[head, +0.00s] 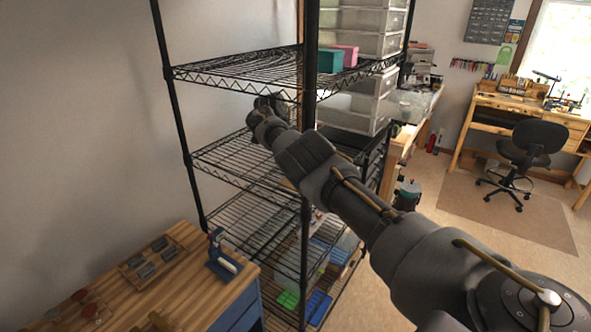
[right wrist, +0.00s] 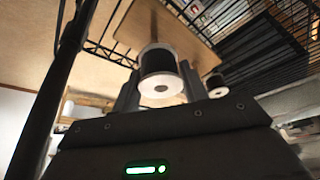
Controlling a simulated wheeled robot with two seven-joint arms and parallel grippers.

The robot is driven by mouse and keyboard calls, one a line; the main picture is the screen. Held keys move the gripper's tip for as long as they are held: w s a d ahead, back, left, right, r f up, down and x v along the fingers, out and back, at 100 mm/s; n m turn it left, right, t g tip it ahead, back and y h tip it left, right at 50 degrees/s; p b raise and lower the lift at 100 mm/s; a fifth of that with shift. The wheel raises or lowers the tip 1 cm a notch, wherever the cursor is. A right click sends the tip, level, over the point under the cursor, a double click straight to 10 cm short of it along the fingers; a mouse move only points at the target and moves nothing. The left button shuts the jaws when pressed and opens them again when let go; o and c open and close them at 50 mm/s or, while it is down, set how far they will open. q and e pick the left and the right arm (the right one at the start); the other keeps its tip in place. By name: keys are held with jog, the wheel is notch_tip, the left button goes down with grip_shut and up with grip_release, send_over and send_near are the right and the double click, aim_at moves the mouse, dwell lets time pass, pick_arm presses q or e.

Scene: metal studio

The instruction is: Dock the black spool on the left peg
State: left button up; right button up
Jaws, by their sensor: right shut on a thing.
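My right gripper (right wrist: 158,84) is shut on a black spool (right wrist: 160,65) with pale flanges, its near flange facing the wrist camera. In the head view my right arm reaches into the black wire shelving, and the right gripper (head: 268,108) is at the far end, small and dark, between two shelves. The held spool cannot be made out there. A second dark spool (right wrist: 215,83) with a pale flange is farther back on the right in the right wrist view. I cannot make out the left peg. A tan panel (right wrist: 185,30) shows behind the held spool. My left gripper is out of view.
The shelving's black post (head: 308,170) stands beside my right arm; a dark post (right wrist: 50,95) also runs close along the left of the right wrist view. The wire shelf (head: 235,70) above carries teal and pink boxes. A wooden bench (head: 185,295) holds small items at lower left.

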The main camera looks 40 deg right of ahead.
jog(key=f, duration=0.4)
jog(key=shift+s+d+f, duration=0.2)
jog(key=shift+d, duration=0.05)
jog(key=shift+a, duration=0.1)
jog(key=shift+f, duration=0.1)
jog(key=o, duration=1)
